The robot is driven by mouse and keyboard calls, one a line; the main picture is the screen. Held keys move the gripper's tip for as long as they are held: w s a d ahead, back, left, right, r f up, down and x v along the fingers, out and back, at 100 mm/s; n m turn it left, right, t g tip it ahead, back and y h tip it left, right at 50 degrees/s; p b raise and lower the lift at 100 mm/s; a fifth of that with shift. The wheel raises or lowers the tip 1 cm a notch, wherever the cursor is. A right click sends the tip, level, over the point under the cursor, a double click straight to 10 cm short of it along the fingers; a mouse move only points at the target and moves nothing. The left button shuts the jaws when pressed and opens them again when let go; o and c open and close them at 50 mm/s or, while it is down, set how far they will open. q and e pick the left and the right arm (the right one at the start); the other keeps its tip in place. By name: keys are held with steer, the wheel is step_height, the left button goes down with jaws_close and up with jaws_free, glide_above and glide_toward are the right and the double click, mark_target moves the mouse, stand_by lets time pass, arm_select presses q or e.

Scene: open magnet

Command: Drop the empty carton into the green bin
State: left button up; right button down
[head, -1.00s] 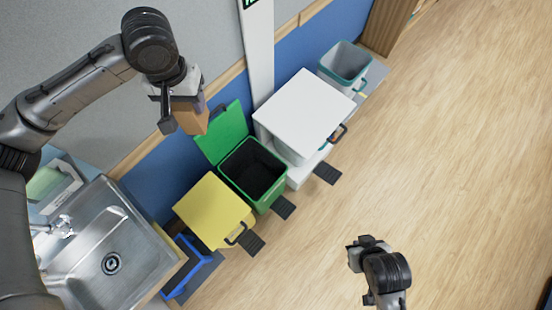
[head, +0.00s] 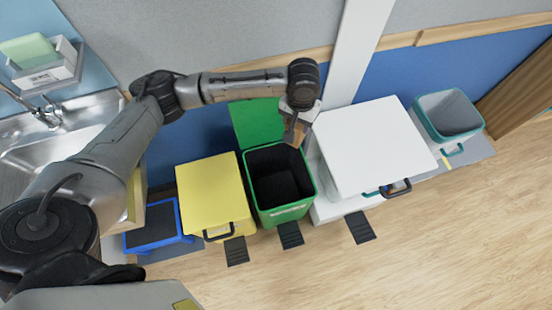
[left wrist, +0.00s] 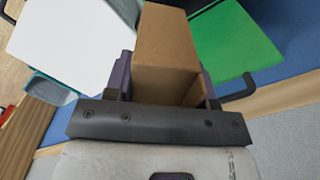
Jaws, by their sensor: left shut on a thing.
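A brown carton (left wrist: 165,50) is held between the fingers of my left gripper (head: 296,128), which is shut on it. In the head view the carton (head: 299,131) shows small at the gripper, near the upper right rim of the green bin. The green bin (head: 290,213) stands on the floor with its lid (head: 256,120) raised against the wall and its dark inside empty as far as I see. The lid also shows in the left wrist view (left wrist: 225,38). The carton's height above the bin is hard to tell. My right gripper is not in view.
A closed yellow bin (head: 212,190) stands left of the green bin, and a closed white bin (head: 370,145) stands right. A teal-rimmed grey bin (head: 448,115) is further right. A sink (head: 70,130) and blue step (head: 155,225) are left. The wooden floor (head: 450,250) in front is clear.

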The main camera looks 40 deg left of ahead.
arm_select(q)
steer(key=s+a+f+n+b, duration=0.1)
steer(key=a+f+b, duration=0.2)
steer(key=f+b, duration=1.1)
steer(key=s+a+f+n+b, duration=0.1)
steer(key=a+f+b, duration=0.2)
steer(key=f+b, duration=1)
step_height(320, 180, down, 12)
steer(key=shift+s+r+b, duration=0.15)
steer(key=shift+s+b, duration=0.15)
steer(key=shift+b, duration=0.05)
steer(key=shift+a, duration=0.1)
steer(key=o, duration=1)
step_height(320, 180, up, 14)
steer(key=p, duration=0.8)
